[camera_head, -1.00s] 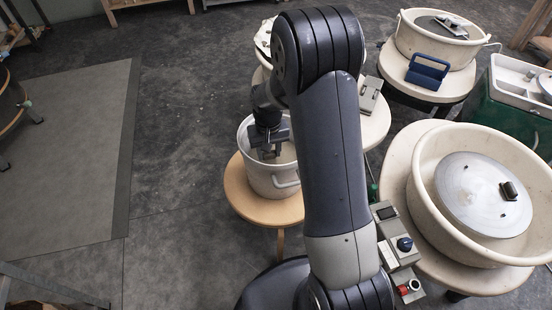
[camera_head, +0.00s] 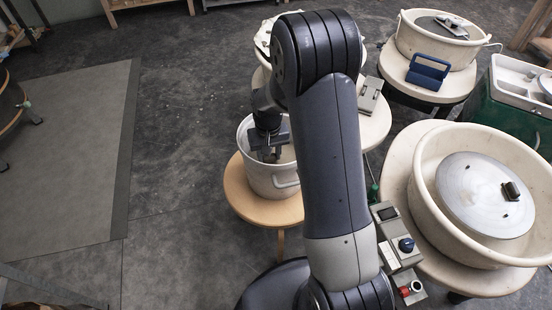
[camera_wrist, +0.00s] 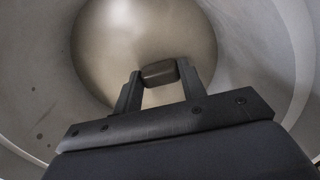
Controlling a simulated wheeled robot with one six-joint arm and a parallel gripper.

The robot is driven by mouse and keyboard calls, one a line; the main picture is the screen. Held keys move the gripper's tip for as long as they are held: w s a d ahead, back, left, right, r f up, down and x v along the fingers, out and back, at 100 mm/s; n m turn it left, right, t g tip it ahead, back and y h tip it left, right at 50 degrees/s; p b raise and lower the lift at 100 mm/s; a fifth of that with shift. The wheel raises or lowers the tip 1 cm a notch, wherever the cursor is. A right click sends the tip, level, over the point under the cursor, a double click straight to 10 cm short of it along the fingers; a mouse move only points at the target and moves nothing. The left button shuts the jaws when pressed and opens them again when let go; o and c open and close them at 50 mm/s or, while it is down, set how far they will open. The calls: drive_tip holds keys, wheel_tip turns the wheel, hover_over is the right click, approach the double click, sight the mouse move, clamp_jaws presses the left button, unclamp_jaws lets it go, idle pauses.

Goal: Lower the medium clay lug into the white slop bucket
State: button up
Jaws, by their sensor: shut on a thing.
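The white slop bucket (camera_head: 272,181) stands on a round wooden stool, left of my arm in the head view. My gripper (camera_head: 270,153) points down inside its mouth. In the wrist view my gripper (camera_wrist: 152,88) is shut on the medium clay lug (camera_wrist: 160,73), a small dark brown block held between the two fingertips. The bucket's pale round bottom (camera_wrist: 110,45) shows beyond the lug, with its walls around. The lug appears above the bottom; the exact gap is hard to tell. In the head view the lug is hidden by the gripper and bucket rim.
The wooden stool (camera_head: 240,200) carries the bucket. On the right stand potter's wheels with splash pans (camera_head: 425,190) and (camera_head: 402,40), and a control box (camera_head: 398,240). A blue tool (camera_head: 428,70) lies on the far wheel's table.

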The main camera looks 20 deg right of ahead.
drive_tip(key=shift+f, duration=0.45)
idle(0.3)
drive_tip(key=o, duration=1.3)
drive_tip(key=shift+r, duration=0.1)
wheel_tip(320, 180, up, 11)
drive_tip(key=shift+f+p, duration=0.2)
drive_tip(key=shift+p, duration=0.9)
wheel_tip(320, 180, down, 11)
drive_tip(key=b, duration=0.2)
drive_tip(key=shift+r+b, duration=0.1)
drive_tip(key=shift+b, duration=0.3)
drive_tip(key=shift+r+p, duration=0.3)
drive_tip(key=shift+r, duration=0.1)
